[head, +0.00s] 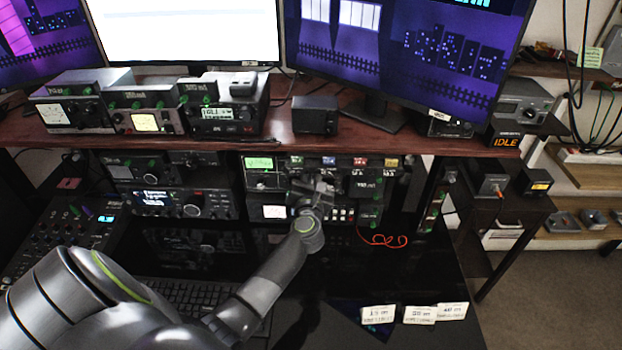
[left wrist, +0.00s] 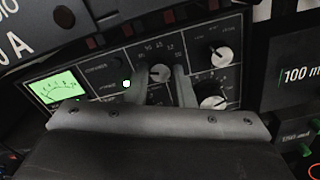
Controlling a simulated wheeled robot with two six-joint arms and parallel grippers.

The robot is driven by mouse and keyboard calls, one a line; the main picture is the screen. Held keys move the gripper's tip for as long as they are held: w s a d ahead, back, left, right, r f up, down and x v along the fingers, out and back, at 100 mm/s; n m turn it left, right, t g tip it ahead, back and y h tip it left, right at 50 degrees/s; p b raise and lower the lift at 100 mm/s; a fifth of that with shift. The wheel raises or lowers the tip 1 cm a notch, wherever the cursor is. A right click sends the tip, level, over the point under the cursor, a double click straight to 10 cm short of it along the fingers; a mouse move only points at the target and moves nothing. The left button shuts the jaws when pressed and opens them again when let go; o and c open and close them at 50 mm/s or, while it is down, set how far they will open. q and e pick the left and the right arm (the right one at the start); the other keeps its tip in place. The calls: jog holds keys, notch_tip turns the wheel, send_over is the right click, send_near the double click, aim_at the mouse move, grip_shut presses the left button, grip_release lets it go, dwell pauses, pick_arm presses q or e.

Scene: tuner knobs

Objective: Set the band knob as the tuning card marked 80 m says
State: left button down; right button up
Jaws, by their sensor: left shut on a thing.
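The band knob (left wrist: 160,73) is on a dark tuner panel (left wrist: 105,62) with a lit green meter, and an arc of small numbers runs above it. My left gripper (left wrist: 163,84) has one finger on each side of the knob and is shut on it. Its pointer direction is hard to read. Three white cards, a left one (head: 378,312), a middle one (head: 419,314) and a right one (head: 452,311), lie at the front right; I cannot make out an 80 m mark. My right gripper is not in view.
Two more knobs, an upper one (left wrist: 221,54) and a lower one (left wrist: 213,102), sit close to the right of the fingers. A red cable (head: 382,239) lies right of the gripper. A keyboard (head: 200,297) lies under my left arm. The shelf (head: 365,139) overhangs the rack.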

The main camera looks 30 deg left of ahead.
pick_arm(q)
jog(key=shift+s+f+n, duration=0.1)
jog(key=shift+f+n, duration=0.15)
jog(key=shift+n, duration=0.35)
jog(key=c, duration=1.5)
grip_release()
jog(key=shift+o, duration=1.2)
jog(key=shift+r, duration=0.15)
jog(key=shift+d, duration=0.1)
